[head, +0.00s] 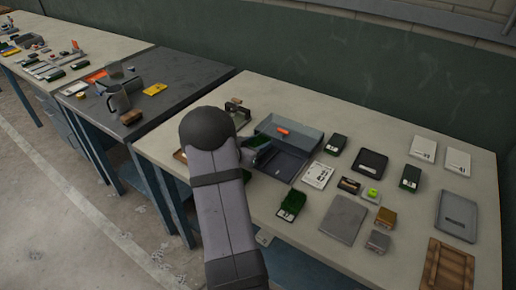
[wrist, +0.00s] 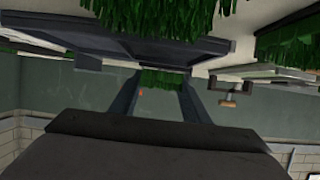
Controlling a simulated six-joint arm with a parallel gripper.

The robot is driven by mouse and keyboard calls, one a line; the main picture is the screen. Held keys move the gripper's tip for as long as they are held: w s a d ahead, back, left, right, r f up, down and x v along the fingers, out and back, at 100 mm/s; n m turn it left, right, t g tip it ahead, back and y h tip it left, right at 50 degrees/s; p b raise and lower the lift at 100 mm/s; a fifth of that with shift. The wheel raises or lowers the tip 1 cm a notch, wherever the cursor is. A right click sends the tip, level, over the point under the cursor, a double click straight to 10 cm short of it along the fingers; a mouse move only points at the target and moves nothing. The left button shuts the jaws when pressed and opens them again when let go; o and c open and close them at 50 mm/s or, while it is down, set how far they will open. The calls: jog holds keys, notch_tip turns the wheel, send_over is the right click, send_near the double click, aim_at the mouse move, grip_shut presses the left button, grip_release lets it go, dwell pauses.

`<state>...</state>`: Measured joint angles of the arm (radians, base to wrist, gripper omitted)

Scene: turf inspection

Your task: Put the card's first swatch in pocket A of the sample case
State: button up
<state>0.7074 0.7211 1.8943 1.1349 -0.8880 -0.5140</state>
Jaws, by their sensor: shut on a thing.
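My gripper (wrist: 158,88) is shut on a green turf swatch (wrist: 161,76), which shows between the fingertips in the wrist view. In the head view the held swatch (head: 259,141) is partly hidden by my arm, at the left side of the sample case. The sample case (head: 283,166) is dark and open, with a see-through lid raised behind and an orange label (head: 282,130). I cannot read its pocket letters or tell whether the swatch touches it. A white printed card (head: 318,175) lies just right of the case; its print is too small to read.
Another green swatch (head: 291,204) lies in front of the case. A grey plate (head: 343,220), a black tray (head: 370,163), small blocks and white cards crowd the right. A metal stand (head: 237,112) is behind my arm. A wooden crate (head: 448,268) sits front right.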

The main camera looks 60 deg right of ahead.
jog(key=shift+f, duration=1.1)
jog(key=shift+f, duration=0.15)
jog(key=o, duration=0.7)
jog(key=shift+r, duration=0.25)
jog(key=b+v, duration=0.1)
jog(key=v, duration=1.1)
jog(key=shift+w, duration=0.1)
